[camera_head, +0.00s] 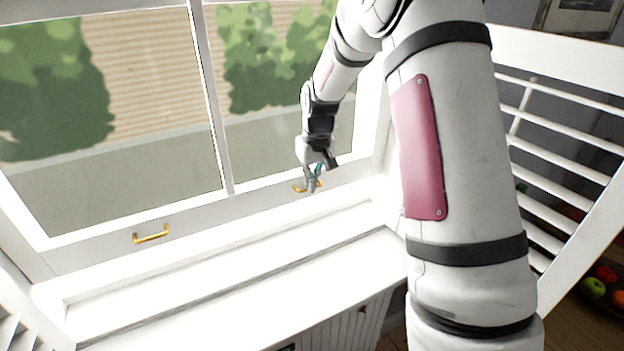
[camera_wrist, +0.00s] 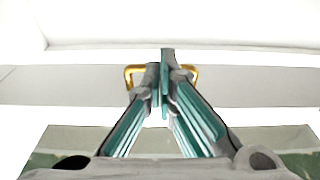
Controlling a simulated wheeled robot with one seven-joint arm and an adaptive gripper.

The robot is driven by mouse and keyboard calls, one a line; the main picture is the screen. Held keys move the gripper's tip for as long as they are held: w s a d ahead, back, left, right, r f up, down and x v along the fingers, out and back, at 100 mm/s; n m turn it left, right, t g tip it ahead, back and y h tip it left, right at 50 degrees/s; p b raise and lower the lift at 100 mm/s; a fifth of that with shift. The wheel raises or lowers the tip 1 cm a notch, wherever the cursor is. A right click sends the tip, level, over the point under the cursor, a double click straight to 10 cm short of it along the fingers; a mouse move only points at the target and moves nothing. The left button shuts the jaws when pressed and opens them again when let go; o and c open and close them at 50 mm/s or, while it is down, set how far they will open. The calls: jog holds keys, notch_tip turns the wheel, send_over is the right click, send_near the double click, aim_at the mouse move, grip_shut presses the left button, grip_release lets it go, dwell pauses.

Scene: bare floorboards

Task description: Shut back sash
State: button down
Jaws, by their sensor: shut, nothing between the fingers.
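The white-framed window sash (camera_head: 90,250) fills the left and middle of the head view, with two brass handles on its bottom rail. The left handle (camera_head: 151,234) is free. My gripper (camera_head: 313,186) is at the right handle (camera_head: 299,188) and partly covers it. In the wrist view my gripper (camera_wrist: 165,75) has its teal-and-grey fingers shut together, with nothing between them. The fingertips overlap the middle of the brass handle (camera_wrist: 132,69), whose two ends show on either side. I cannot tell whether they touch it, or whether a gap remains under the rail.
A white sill (camera_head: 240,265) runs below the sash. A white slatted shutter (camera_head: 560,165) stands open at the right, behind my arm. Fruit (camera_head: 593,288) lies low at the right edge. Greenery and a siding wall show through the glass.

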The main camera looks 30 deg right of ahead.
notch_tip(320, 180, down, 14)
jog(key=b, duration=0.3)
jog(key=shift+s+f, duration=0.1)
jog(key=shift+f, duration=0.15)
jog(key=shift+a, duration=0.1)
jog(key=shift+r, duration=0.1)
jog(key=s+a+r+t, duration=0.15)
jog(key=s+r, duration=0.25)
jog(key=r, duration=0.7)
jog(key=s+a+r+g, duration=0.1)
jog(key=s+a+r, duration=0.15)
jog(key=r, duration=0.95)
jog(key=s+a+r+t, duration=0.1)
jog(key=s+a+r, duration=0.1)
jog(key=s, duration=0.5)
jog(key=s+a+r+t, duration=0.1)
jog(key=s+a+r, duration=0.2)
jog(key=s, duration=0.5)
jog(key=s+a+r+t, duration=0.1)
jog(key=s+a+r, duration=0.2)
jog(key=s, duration=0.4)
jog(key=shift+p+v, duration=0.3)
jog(key=shift+v, duration=0.55)
